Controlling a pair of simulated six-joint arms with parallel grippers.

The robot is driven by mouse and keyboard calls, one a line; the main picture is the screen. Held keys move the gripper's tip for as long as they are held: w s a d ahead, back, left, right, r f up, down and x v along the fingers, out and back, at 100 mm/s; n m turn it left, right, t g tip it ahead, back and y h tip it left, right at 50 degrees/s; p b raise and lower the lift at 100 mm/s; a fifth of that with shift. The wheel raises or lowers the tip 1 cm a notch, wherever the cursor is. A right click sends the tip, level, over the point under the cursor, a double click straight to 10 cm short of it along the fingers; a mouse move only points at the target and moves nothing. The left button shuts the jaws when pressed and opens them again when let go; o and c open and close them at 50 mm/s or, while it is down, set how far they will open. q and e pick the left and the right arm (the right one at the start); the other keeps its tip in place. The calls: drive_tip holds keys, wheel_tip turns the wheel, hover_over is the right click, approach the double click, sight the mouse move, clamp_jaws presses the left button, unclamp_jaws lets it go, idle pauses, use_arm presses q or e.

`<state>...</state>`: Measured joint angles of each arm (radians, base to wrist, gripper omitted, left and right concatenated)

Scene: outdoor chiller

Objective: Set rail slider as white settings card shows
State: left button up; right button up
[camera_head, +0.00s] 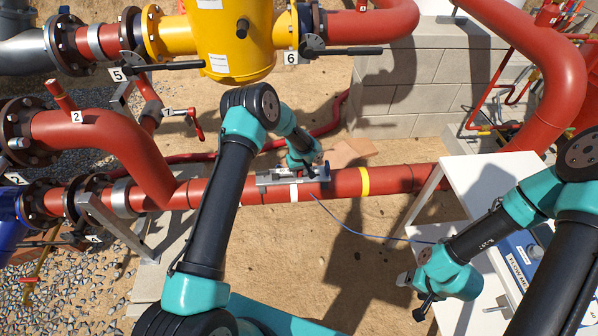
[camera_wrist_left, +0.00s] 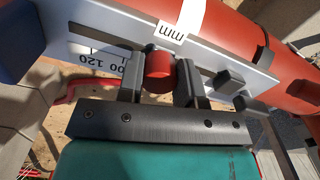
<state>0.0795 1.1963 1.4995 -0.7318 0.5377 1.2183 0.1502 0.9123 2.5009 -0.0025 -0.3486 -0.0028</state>
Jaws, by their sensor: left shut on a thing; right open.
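A grey metal rail (camera_head: 275,179) lies along the red pipe in the head view. In the left wrist view the rail (camera_wrist_left: 85,48) carries a printed scale with "120" and "mm" legible. A round red knob (camera_wrist_left: 158,68) sits at its slot. My left gripper (camera_wrist_left: 160,82) is shut on this knob, one finger on each side. In the head view my left gripper (camera_head: 312,175) is at the rail's right end, partly hidden by its own arm. My right gripper (camera_head: 414,297) is open and empty beside the white table. I cannot make out the white settings card.
A white table (camera_head: 482,178) at the right holds a blue flow meter box (camera_head: 520,255), partly behind my right arm. A blue cable (camera_head: 375,236) runs from the rail toward it. Red pipes, a yellow vessel (camera_head: 232,35) and numbered valve handles fill the back and left.

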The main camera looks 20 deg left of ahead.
use_arm(q)
clamp_jaws()
drive_tip(key=a, duration=0.1)
drive_tip(key=s+a, duration=0.1)
drive_tip(key=a, duration=0.1)
drive_tip(key=shift+s+a, duration=0.15)
drive_tip(key=shift+s, duration=0.05)
drive_tip(key=o, duration=0.8)
unclamp_jaws()
drive_tip(key=shift+r, duration=0.1)
